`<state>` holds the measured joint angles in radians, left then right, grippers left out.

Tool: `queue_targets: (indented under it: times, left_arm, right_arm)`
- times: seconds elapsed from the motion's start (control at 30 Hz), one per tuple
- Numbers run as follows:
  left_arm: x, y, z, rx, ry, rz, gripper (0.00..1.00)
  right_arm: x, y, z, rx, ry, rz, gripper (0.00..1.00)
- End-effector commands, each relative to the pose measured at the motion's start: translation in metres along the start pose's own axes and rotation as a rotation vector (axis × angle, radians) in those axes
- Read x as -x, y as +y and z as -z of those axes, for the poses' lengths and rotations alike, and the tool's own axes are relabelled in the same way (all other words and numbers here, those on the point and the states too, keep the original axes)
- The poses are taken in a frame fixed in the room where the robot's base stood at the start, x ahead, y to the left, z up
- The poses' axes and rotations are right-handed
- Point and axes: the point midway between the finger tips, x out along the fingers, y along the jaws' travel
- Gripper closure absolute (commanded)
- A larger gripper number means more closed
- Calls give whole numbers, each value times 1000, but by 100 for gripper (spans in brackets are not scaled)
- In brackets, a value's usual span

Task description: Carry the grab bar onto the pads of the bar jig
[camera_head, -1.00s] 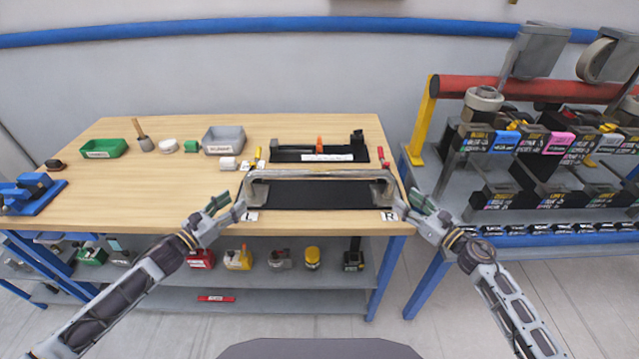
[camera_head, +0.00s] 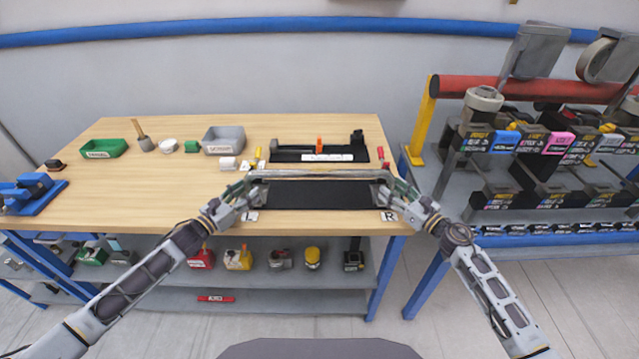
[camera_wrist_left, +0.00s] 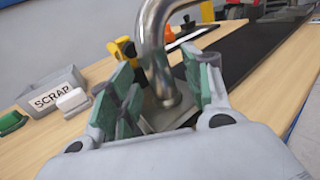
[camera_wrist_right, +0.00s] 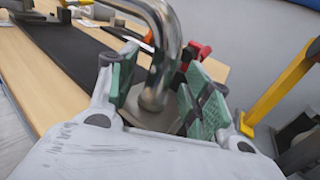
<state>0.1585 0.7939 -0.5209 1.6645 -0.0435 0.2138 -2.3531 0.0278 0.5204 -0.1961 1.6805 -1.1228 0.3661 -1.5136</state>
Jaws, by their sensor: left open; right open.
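The grab bar (camera_head: 320,174) is a shiny metal bar with a bent leg at each end, standing above a black mat (camera_head: 315,194) near the table's front edge. My left gripper (camera_head: 243,190) is open around its left leg; in the left wrist view the leg (camera_wrist_left: 155,60) stands between the green pads. My right gripper (camera_head: 397,193) is open around its right leg, which shows between the pads in the right wrist view (camera_wrist_right: 160,70). The bar jig (camera_head: 320,152) lies behind the bar, a black base with an orange piece and a black block at its right end.
A yellow-handled clamp (camera_head: 258,156) and a red-handled one (camera_head: 380,154) flank the jig. A grey scrap bin (camera_head: 224,139), a white block (camera_head: 228,163) and a green tray (camera_head: 104,148) stand to the left. A rack (camera_head: 540,150) stands right of the table.

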Motion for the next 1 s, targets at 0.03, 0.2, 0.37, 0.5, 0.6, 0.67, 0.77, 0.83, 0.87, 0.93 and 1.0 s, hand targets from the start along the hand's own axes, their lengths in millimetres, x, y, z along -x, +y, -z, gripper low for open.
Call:
queue_targets:
  times: [0.03,0.2,0.37,0.5,0.6,0.67,0.77,0.83,0.87,0.93,1.0]
  left_arm:
    - [-4,0,-1,-1,-2,0,50]
    - [-13,0,-1,-2,-1,1,50]
    - [-18,0,-1,-1,-2,1,50]
    - [-20,0,-1,-1,-1,1,50]
    - [-20,0,-1,-1,-1,1,50]
    - [-20,0,0,-1,-1,1,50]
    - [-20,0,-1,-1,-1,1,52]
    - [-20,0,0,-1,-1,1,61]
    - [-20,0,0,-1,0,1,65]
    - [-20,0,0,-1,0,1,74]
    - [-20,0,0,-1,0,1,83]
  right_arm:
    - [-4,0,0,0,-1,0,50]
    - [-13,0,0,0,-1,-1,50]
    - [-18,0,0,0,1,0,50]
    - [-20,0,0,0,1,0,50]
    - [-20,0,0,0,1,0,50]
    - [-20,0,0,0,1,0,50]
    - [-20,0,0,0,1,-1,52]
    - [-20,0,0,0,1,0,61]
    - [-20,0,0,0,1,0,65]
    - [-20,0,0,0,1,0,74]
    - [-20,0,0,0,1,-1,83]
